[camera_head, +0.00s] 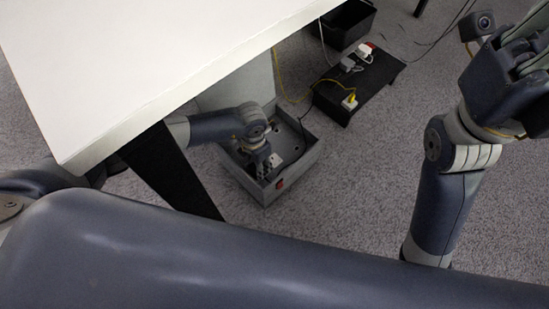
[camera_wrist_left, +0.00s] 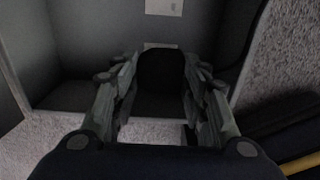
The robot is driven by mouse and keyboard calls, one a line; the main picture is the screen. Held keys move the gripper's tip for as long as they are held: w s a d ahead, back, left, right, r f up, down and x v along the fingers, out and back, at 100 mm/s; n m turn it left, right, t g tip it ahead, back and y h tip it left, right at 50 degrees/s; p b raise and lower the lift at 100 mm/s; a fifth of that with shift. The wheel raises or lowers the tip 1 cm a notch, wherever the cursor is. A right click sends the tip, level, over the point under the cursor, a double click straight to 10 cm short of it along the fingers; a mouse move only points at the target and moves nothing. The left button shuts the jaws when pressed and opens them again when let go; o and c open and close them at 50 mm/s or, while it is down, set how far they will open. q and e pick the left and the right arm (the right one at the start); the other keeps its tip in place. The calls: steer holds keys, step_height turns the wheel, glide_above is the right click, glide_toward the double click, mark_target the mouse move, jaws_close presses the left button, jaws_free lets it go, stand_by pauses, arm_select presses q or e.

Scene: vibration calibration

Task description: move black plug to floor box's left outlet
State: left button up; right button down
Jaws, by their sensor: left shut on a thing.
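The grey floor box (camera_head: 306,160) stands open on the carpet, partly under the table. My left gripper (camera_head: 266,166) reaches down into it, and the fingers are hard to make out there. In the left wrist view, my left gripper (camera_wrist_left: 162,90) is shut on the black plug (camera_wrist_left: 162,68), with a finger on each side. The plug is in front of a pale outlet plate (camera_wrist_left: 160,45), which it mostly covers; contact cannot be told. Another pale outlet plate (camera_wrist_left: 163,7) shows at the top edge. My right gripper (camera_head: 525,55) is raised at the far right, away from the box.
A white table (camera_head: 130,60) with a black leg (camera_head: 170,170) overhangs beside my left arm. A black raised power strip (camera_head: 375,80) holds a yellow plug (camera_head: 350,102) and pale plugs; cables run nearby. A black bin (camera_head: 345,25) stands behind.

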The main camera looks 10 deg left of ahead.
arm_select(q)
steer(key=shift+f, duration=0.3)
steer(key=shift+f, duration=0.85)
stand_by(3.6)
steer(key=o, duration=1.1)
steer(key=shift+r, duration=0.1)
